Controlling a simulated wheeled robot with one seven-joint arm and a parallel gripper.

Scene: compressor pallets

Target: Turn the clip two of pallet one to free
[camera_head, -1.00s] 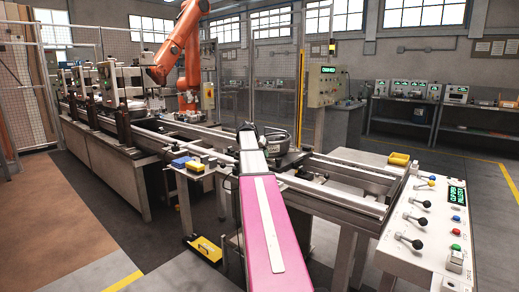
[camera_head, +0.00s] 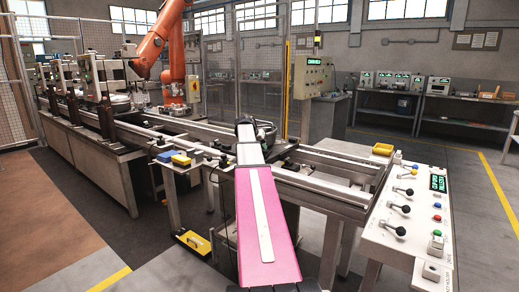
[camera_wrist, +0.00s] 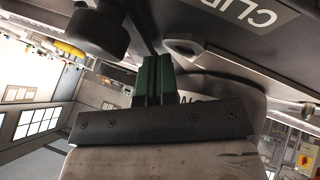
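In the wrist view, my gripper (camera_wrist: 155,72) shows two green fingers close together on a dark bracket. The fingertips are beside a dark bar that runs upward; I cannot tell whether they hold it. A black round knob (camera_wrist: 96,30) is at upper left, and a grey flat piece with a hole (camera_wrist: 184,46) is just right of the fingertips. In the head view, my pink arm reaches to the dark round unit (camera_head: 265,130) on the rail line, hiding my fingers.
A control panel (camera_head: 405,215) with levers and buttons stands at right. A conveyor frame (camera_head: 325,185) lies beside my arm. An orange robot arm (camera_head: 160,45) stands behind. Floor is clear at lower left.

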